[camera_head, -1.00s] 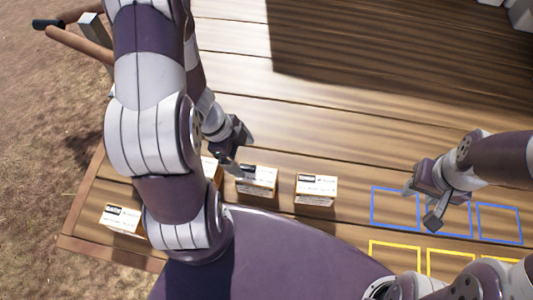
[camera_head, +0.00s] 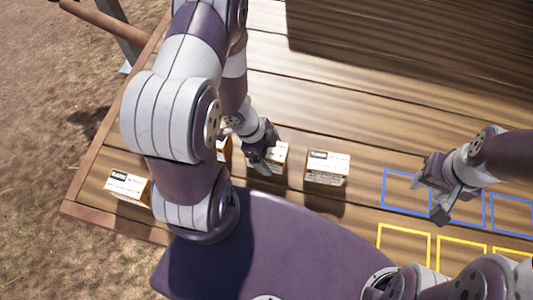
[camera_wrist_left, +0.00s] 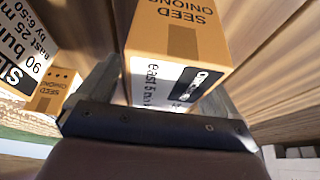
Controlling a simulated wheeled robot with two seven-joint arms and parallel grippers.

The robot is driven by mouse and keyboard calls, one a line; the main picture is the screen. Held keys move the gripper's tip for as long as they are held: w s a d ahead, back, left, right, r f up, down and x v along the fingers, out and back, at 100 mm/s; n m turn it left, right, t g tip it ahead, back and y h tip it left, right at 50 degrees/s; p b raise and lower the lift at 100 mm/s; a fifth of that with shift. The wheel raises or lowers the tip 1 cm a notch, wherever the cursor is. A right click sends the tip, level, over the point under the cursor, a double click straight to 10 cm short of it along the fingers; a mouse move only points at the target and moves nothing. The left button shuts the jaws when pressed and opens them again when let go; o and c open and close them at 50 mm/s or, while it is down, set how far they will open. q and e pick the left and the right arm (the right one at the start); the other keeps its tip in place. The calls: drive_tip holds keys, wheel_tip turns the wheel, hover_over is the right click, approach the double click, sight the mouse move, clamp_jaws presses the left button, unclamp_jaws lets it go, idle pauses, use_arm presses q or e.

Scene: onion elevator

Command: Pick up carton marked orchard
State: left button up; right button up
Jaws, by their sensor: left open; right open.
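Several small cartons stand in a row on the wooden deck. My left gripper (camera_head: 262,157) is open, low over a carton (camera_head: 281,153) that it partly hides. In the left wrist view, a brown carton (camera_wrist_left: 182,42) printed "SEED ONIONS" lies between the open fingers (camera_wrist_left: 165,98). Its white label has a dark block whose word I cannot read surely. Another carton (camera_head: 327,168) stands to the right, one (camera_head: 223,150) is mostly hidden behind my left arm, and one (camera_head: 128,187) stands at far left. The word orchard is not legible on any. My right gripper (camera_head: 432,194) is open and empty.
Blue outlined squares (camera_head: 407,212) and yellow outlined squares (camera_head: 404,228) mark the deck at right. A second labelled carton (camera_wrist_left: 25,45) is close by at left in the left wrist view. The deck (camera_head: 330,100) beyond the row is clear.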

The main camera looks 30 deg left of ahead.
use_arm(q)
drive_tip(key=shift+w+f, duration=0.2)
drive_tip(key=shift+f, duration=0.05)
drive_tip(key=shift+s, duration=0.1)
drive_tip(key=c, duration=1.4)
